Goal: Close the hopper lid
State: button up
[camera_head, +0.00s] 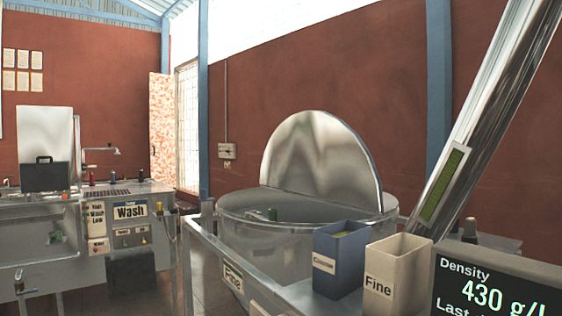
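The hopper (265,238) is a wide round metal vessel in the middle of the view. Its half-round metal lid (320,165) stands upright along the middle of the hopper's top, so the front half of the top is open. A small dark green object (266,214) shows at the opening; I cannot tell what it is. The bins in front hide the hopper's lower right side. My gripper is not in view.
A blue bin (340,262) and a cream bin labelled Fine (398,275) stand before the hopper. A slanted metal tube (490,120) and a density display (495,285) are at right. A Wash sink counter (110,235) is at left.

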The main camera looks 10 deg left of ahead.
aim_at(315, 153)
jog(key=u, duration=1.3)
jog(key=i+j+u, duration=0.1)
jog(key=u, duration=0.35)
jog(key=i+u, duration=0.2)
jog(key=u, duration=0.3)
jog(key=i+z, duration=0.3)
jog(key=i, duration=0.3)
jog(key=i+j+z, duration=0.1)
jog(key=i+z, duration=0.15)
jog(key=i, duration=0.3)
jog(key=i+z, duration=0.1)
jog(key=i, duration=0.75)
jog(key=i+z, duration=0.1)
jog(key=i, duration=0.75)
jog(key=i+j, duration=0.2)
jog(key=i, duration=0.65)
jog(key=i+l+z, duration=0.1)
jog(key=i+z, duration=0.35)
jog(key=i+j+z, duration=0.1)
jog(key=i+z, duration=0.35)
jog(key=i+l+z, duration=0.1)
jog(key=i+z, duration=0.35)
jog(key=i+j+z, duration=0.15)
jog(key=i+z, duration=0.25)
jog(key=i, duration=0.25)
jog(key=i+j+z, duration=0.1)
jog(key=i+z, duration=0.4)
jog(key=i, duration=0.7)
